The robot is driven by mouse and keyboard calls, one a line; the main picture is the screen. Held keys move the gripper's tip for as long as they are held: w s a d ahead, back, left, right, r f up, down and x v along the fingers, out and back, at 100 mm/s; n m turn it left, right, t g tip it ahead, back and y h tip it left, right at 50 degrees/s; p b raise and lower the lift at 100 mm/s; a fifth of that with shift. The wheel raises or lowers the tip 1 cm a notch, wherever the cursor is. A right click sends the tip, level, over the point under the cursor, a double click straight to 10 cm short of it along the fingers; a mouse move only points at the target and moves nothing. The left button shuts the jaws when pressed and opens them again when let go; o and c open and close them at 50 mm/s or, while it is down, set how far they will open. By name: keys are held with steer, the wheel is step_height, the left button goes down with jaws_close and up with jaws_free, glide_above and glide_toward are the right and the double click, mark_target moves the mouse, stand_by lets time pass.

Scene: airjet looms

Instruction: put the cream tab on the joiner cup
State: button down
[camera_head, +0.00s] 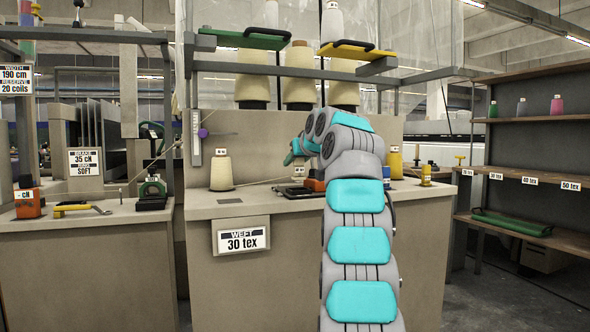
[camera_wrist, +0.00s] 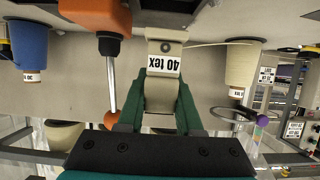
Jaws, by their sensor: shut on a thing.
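My gripper (camera_wrist: 160,100) shows in the wrist view with its green fingers shut on a cream tab (camera_wrist: 164,38) that bears a "40 tex" label, upside down in that view. In the head view my gripper (camera_head: 290,159) is above the middle bench, partly hidden by my arm; the tab cannot be made out there. An orange unit (camera_head: 315,183) and a dark flat fixture (camera_head: 292,191) are on the bench below and near it. In the wrist view an orange body with a metal rod (camera_wrist: 111,85) is left of the fingers. I cannot tell which part is the joiner cup.
A cream cone (camera_head: 221,171) stands on the bench left of my gripper, with a purple ball (camera_head: 202,133) behind it. A yellow cone (camera_head: 394,163) stands right of my arm. A blue cone (camera_wrist: 27,48) shows in the wrist view. The bench front left (camera_head: 232,201) is mostly clear.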

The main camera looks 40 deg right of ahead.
mark_target(295, 172)
steer(key=shift+f+b, duration=1.1)
steer(key=shift+f, duration=0.6)
steer(key=shift+f, duration=0.1)
steer(key=c, duration=0.6)
jaws_free()
steer(key=shift+s+r, duration=0.1)
steer(key=shift+r, duration=0.1)
steer(key=b+v, duration=0.1)
steer(key=v, duration=1.1)
steer(key=shift+f, duration=0.15)
steer(key=shift+a, duration=0.1)
